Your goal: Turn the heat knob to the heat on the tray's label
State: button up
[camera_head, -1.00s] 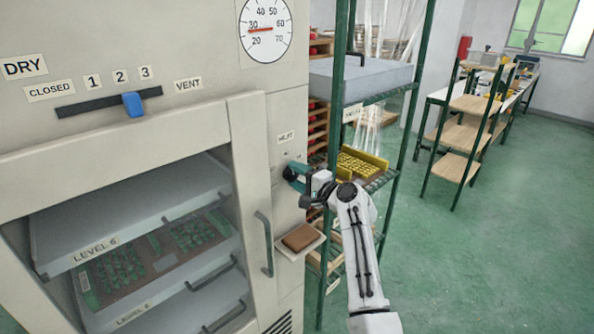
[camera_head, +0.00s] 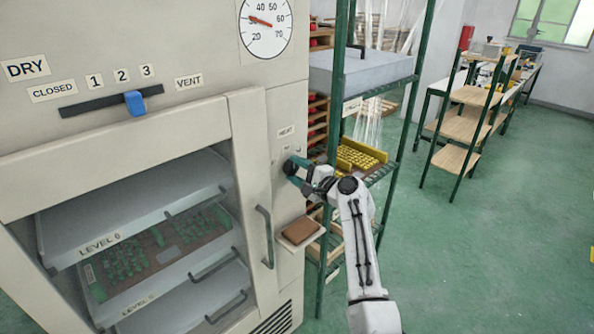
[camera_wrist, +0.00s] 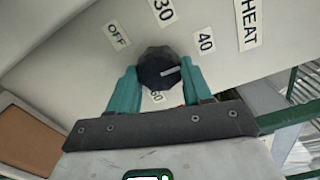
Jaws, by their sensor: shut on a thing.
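The heat knob (camera_wrist: 158,66) is dark and faceted, with a white pointer mark aimed right and slightly up, below the direction of the 40 label (camera_wrist: 205,42). Labels OFF (camera_wrist: 118,34) and 30 (camera_wrist: 163,11) lie around it; one below the knob is partly hidden. My gripper (camera_wrist: 159,82) is shut on the knob, a teal finger on each side. In the head view my gripper (camera_head: 292,170) is at the cabinet's right panel, below the HEAT label (camera_head: 286,132). A tray (camera_head: 150,268) of green pieces sits inside the cabinet; its small label (camera_head: 89,273) is unreadable.
The dial (camera_head: 265,24) has a red needle near 30. The blue vent slider (camera_head: 134,103) stands near 2. A small ledge with a brown pad (camera_head: 300,230) juts below my gripper. A green-posted shelf (camera_head: 404,120) stands close on the right; open floor lies beyond.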

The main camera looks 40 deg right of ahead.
jog(key=o, duration=1)
jog(key=shift+o, duration=0.2)
jog(key=s+b, duration=0.2)
jog(key=s, duration=0.9)
jog(key=shift+d, duration=0.25)
jog(key=shift+f, duration=0.1)
jog(key=s+a+f+n+g+y, duration=0.1)
jog(key=s+a+f+n+g, duration=0.5)
jog(key=a+f, duration=0.25)
jog(key=s+a+f+n+g+y, duration=0.1)
jog(key=s+a+f+n+g, duration=0.2)
jog(key=s+a+f+n, duration=0.35)
jog(key=s+a+f+n+g+h, duration=0.1)
jog(key=s+a+f+n+g, duration=0.1)
jog(key=s, duration=0.5)
jog(key=s+a+f+n+g+h, duration=0.1)
jog(key=s+a+f+n+g, duration=0.1)
jog(key=s, duration=0.5)
jog(key=s+a+f+n+g, duration=0.2)
jog(key=s+f+n+g, duration=0.1)
jog(key=s, duration=0.5)
jog(key=shift+a+f+g+h, duration=0.15)
jog(key=shift+f+g+h, duration=0.25)
jog(key=shift+g, duration=0.1)
